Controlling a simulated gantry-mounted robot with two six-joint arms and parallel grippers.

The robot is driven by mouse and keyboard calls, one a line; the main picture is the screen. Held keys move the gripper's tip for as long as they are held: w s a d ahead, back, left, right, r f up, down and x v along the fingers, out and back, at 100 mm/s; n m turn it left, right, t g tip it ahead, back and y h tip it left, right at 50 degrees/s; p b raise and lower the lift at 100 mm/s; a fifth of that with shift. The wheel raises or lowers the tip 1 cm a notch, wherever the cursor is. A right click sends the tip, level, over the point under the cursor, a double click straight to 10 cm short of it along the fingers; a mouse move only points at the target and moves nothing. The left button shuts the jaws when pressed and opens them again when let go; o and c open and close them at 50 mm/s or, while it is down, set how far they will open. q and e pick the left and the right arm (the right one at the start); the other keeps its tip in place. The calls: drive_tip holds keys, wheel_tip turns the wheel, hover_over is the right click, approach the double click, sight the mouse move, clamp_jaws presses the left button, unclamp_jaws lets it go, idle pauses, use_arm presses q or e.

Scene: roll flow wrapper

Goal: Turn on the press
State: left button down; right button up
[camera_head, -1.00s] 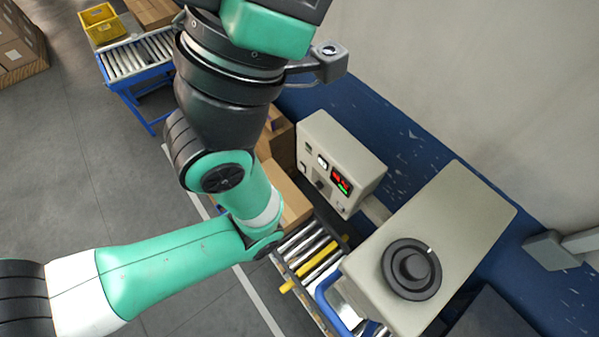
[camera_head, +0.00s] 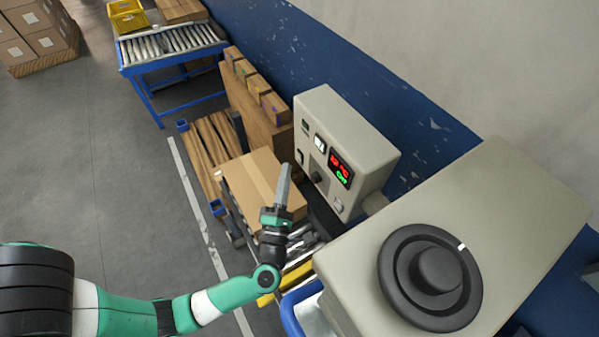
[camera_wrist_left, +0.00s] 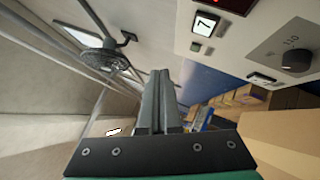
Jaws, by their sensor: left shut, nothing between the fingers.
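The press's beige control box (camera_head: 345,125) stands right of centre in the head view. Its face has a lit red and green display (camera_head: 341,168), a white switch (camera_head: 319,143), a black knob (camera_head: 318,176) and a dark rocker switch (camera_head: 300,157). My left gripper (camera_head: 285,170) is shut and empty, pointing up beside the lower left of that face; contact cannot be told. In the left wrist view my shut fingers (camera_wrist_left: 160,78) point up the picture, with the white switch (camera_wrist_left: 204,24) and knob (camera_wrist_left: 296,60) to their right. My right gripper is not in view.
A large beige housing with a black dial (camera_head: 430,277) stands at the lower right. A cardboard box (camera_head: 262,183) sits behind my gripper. A blue roller conveyor (camera_head: 175,43) is at the upper left. The grey floor (camera_head: 90,170) at left is open.

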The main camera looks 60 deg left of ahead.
sight(299, 157)
use_arm(q)
drive_tip(key=s+f+m+h+b, duration=0.1)
drive_tip(key=s+f+m+b, duration=0.1)
drive_tip(key=f, duration=0.8)
drive_tip(key=s+f+m+h+b, duration=0.2)
drive_tip(key=s+f+b, duration=0.3)
drive_tip(key=f, duration=0.5)
drive_tip(key=shift+s+f+g, duration=0.3)
drive_tip(key=shift+s+f, duration=0.05)
drive_tip(key=shift+s, duration=0.2)
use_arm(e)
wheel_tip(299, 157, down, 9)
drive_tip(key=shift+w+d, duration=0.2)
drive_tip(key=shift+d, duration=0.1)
use_arm(q)
drive_tip(key=shift+w, duration=0.1)
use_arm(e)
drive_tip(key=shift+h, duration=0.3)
